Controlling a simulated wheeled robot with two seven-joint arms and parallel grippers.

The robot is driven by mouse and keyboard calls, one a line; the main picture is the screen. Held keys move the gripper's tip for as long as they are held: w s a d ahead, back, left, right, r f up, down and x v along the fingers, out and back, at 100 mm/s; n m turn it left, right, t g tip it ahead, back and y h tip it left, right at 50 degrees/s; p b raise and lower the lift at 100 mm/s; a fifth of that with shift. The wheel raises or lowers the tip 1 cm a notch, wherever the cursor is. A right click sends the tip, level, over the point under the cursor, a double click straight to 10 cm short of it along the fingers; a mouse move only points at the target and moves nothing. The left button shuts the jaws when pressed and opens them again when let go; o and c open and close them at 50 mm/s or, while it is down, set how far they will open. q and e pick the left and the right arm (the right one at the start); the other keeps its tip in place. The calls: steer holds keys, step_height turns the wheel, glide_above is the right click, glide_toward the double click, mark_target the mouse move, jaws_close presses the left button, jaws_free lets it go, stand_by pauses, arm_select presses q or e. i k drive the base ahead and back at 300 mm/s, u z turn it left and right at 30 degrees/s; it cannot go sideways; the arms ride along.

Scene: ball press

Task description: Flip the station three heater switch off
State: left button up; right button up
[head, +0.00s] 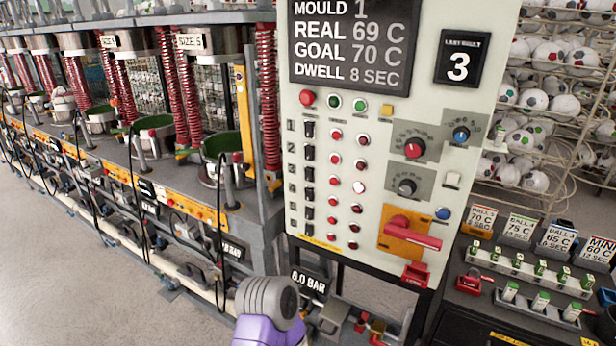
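The control panel (385,60) is a pale upright box in the middle of the head view. A column of black heater switches (309,129) runs down its left side, beside small row numbers. The switch positions are too small to tell. A grey and purple part of my own arm shows at the bottom, below the panel. Neither gripper is in view, and nothing covers the switches.
A red-handled rotary switch (412,234) sticks out at the panel's lower right. Knobs (414,148) are above it. Presses with red springs (268,95) line the left. A bench with labelled cards (518,229) and racks of balls (533,99) are on the right.

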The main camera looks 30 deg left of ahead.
mark_target(309, 177)
steer(key=k, duration=1.3)
steer(key=u, duration=0.85)
steer(key=i, duration=1.8)
steer(key=z, duration=0.75)
